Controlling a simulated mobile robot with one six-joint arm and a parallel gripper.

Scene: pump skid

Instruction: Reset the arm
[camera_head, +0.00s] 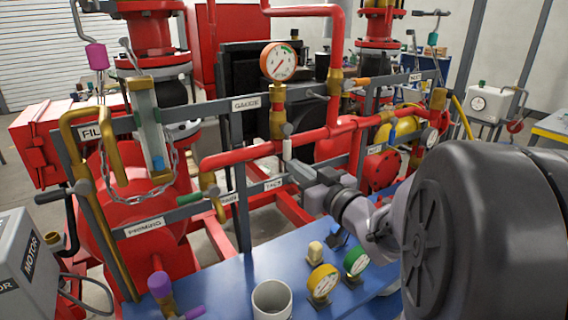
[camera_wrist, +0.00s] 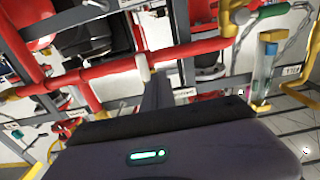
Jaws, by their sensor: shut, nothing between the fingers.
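My gripper (camera_head: 296,168) is in the middle of the head view, extended from my arm on the right toward the red pipe frame. Its fingers are shut with nothing between them.
A gauge (camera_head: 279,62) stands above the pipe. A chain (camera_head: 140,194) hangs by a sight tube (camera_head: 150,130) at left. Grey rails surround my gripper.

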